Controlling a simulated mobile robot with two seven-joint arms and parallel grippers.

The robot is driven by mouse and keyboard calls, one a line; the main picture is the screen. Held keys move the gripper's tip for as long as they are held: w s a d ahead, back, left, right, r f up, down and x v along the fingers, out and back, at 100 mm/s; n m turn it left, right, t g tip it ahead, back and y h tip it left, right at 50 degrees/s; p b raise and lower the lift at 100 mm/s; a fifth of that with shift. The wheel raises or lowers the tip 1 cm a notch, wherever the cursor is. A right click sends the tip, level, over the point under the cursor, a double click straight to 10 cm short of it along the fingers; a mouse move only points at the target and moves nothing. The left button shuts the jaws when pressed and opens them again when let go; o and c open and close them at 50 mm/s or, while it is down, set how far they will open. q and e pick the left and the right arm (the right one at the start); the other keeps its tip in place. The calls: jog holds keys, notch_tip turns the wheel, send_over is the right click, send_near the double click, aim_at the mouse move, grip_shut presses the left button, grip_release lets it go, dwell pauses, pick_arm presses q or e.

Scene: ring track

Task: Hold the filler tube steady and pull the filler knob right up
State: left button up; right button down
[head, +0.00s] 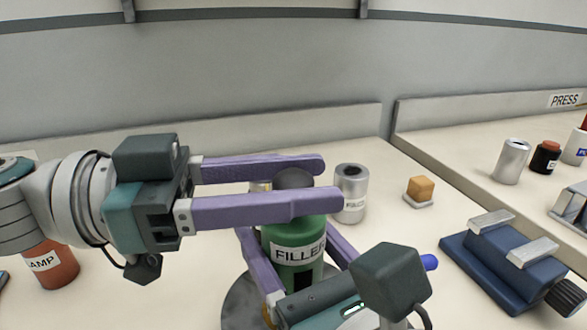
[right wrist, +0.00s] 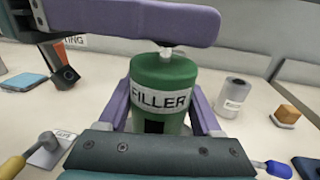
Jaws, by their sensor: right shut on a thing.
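The filler tube (head: 293,247) is a green upright cylinder with a white FILLER label; it also shows in the right wrist view (right wrist: 160,78). My right gripper (right wrist: 160,90) is shut on the tube, one purple finger on each side. The dark rounded filler knob (head: 294,180) is above the tube. My left gripper (head: 330,183) comes in level from the left, its fingers apart, one behind and one in front of the knob. The near finger hides the knob's lower part; contact cannot be told. In the right wrist view a short pale stem (right wrist: 173,52) shows above the tube.
A grey cylinder (head: 350,205) and an orange cube (head: 420,188) on a small pad stand behind to the right. A blue fixture (head: 495,265) with a dark knob sits at right. A silver can (head: 510,162) stands farther back. An orange LAMP container (head: 52,268) is at left.

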pick_arm(q)
grip_shut()
dwell(1.0)
